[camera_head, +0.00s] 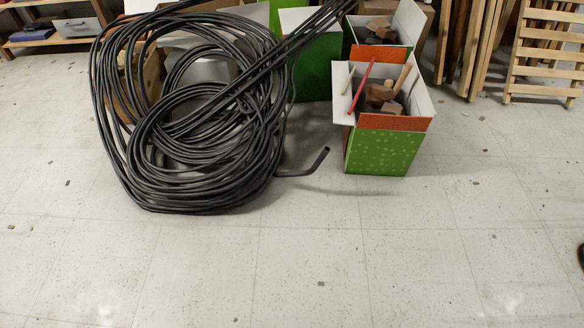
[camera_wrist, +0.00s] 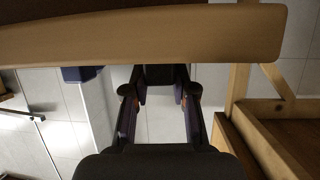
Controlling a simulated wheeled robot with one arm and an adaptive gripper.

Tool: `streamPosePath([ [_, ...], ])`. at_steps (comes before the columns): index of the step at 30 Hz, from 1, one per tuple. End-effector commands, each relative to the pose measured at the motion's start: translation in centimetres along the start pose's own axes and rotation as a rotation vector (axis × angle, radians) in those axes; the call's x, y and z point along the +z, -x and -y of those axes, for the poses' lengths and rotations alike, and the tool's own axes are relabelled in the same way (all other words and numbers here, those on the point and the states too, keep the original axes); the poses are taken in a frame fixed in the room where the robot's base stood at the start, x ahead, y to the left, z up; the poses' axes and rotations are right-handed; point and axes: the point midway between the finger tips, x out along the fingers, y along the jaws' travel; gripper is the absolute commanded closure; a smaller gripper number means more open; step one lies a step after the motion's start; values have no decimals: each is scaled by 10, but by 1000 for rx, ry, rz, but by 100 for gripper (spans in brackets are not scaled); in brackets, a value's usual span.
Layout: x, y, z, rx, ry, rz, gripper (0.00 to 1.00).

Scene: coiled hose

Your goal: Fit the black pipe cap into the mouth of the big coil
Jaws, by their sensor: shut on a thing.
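The big coil (camera_head: 200,185) of black hose stands on the floor at the left in the head view. One hose end, its mouth (camera_head: 325,151), sticks out at the coil's lower right and bends upward. My gripper (camera_wrist: 160,85) shows only in the wrist view. Its two fingers are apart, with a dark block, seemingly the black pipe cap (camera_wrist: 159,75), between their tips. The cap's upper part is hidden behind a wooden bar. The cap does not show in the head view, and the hose mouth cannot be made out in the wrist view.
The pale wooden bar (camera_wrist: 140,38) crosses the top of the wrist view, close to the fingertips; wooden framing (camera_wrist: 270,130) is at its right. In the head view, a green box (camera_head: 380,152) with tools stands right of the hose end.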

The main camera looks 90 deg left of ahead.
Motion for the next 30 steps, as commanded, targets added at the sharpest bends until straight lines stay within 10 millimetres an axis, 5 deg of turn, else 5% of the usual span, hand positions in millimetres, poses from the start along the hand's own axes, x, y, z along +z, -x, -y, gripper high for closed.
streamPosePath([
  [30,-47,20,0,0,0,0,100],
])
